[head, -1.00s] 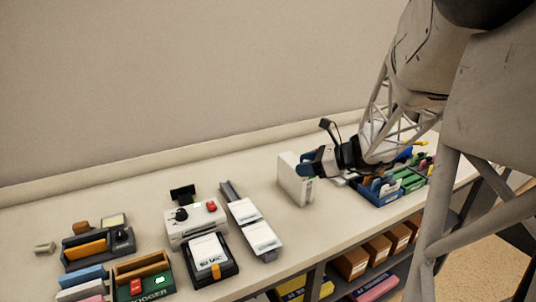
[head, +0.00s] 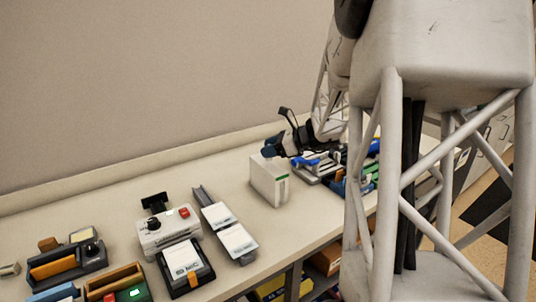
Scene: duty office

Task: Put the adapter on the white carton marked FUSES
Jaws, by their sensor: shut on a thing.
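A white carton (head: 268,186) with a green mark on one edge stands upright on the long bench, in the middle of the head view. Any lettering on it is too small to read. My gripper (head: 270,151) is at the carton's top, by its upper far edge in the picture. It is shut on a small dark thing that I take to be the adapter; its outline merges with the dark fingers. I cannot tell whether the held thing touches the carton.
Blue and green bins (head: 350,188) stand right of the carton, partly behind my arm. Left of it are a tray with white cards (head: 229,246), a white device with a red button (head: 166,240) and a black case (head: 183,278). Bare bench lies between tray and carton.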

